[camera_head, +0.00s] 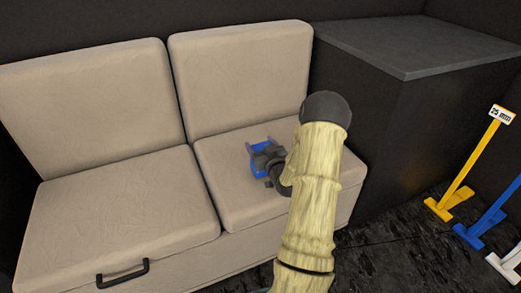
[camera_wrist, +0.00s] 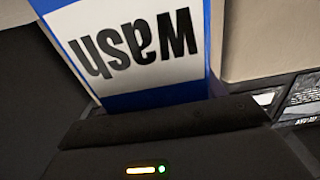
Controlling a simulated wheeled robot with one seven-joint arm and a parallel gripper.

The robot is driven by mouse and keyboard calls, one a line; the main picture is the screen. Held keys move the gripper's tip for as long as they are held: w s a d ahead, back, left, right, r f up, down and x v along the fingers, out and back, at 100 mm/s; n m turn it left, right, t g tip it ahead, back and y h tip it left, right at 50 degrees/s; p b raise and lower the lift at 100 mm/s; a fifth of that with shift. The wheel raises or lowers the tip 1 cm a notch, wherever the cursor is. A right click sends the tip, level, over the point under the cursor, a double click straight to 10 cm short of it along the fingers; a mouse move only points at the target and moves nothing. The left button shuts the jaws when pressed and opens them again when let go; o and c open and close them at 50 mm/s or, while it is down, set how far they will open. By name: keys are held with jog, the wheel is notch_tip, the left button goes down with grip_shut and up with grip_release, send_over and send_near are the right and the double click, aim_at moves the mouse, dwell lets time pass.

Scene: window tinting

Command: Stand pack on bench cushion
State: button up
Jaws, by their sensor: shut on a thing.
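The pack (camera_head: 259,173) is a blue item over the right seat cushion (camera_head: 225,193) of the bench, mostly hidden by my gripper (camera_head: 266,157) in the head view. In the wrist view the pack (camera_wrist: 140,45) is close, blue with a white label reading "Wash" upside down. My gripper is shut on the pack. The dark gripper body fills the bottom of the wrist view. I cannot tell whether the pack's base touches the cushion.
A backrest (camera_head: 242,75) rises behind the seat. The left seat cushion (camera_head: 120,220) is bare, with a black handle (camera_head: 123,273) on the bench front. A dark cabinet (camera_head: 420,47) stands to the right. Yellow (camera_head: 465,170) and blue (camera_head: 495,215) stands are on the floor.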

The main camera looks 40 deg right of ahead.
jog(key=shift+f, duration=0.4)
jog(key=shift+f, duration=0.15)
jog(key=o, duration=1.5)
jog(key=shift+s, duration=0.2)
jog(key=p+v, duration=0.2)
jog(key=v, duration=0.9)
jog(key=shift+s+a+p, duration=0.1)
jog(key=shift+s+p, duration=0.15)
jog(key=shift+p, duration=0.1)
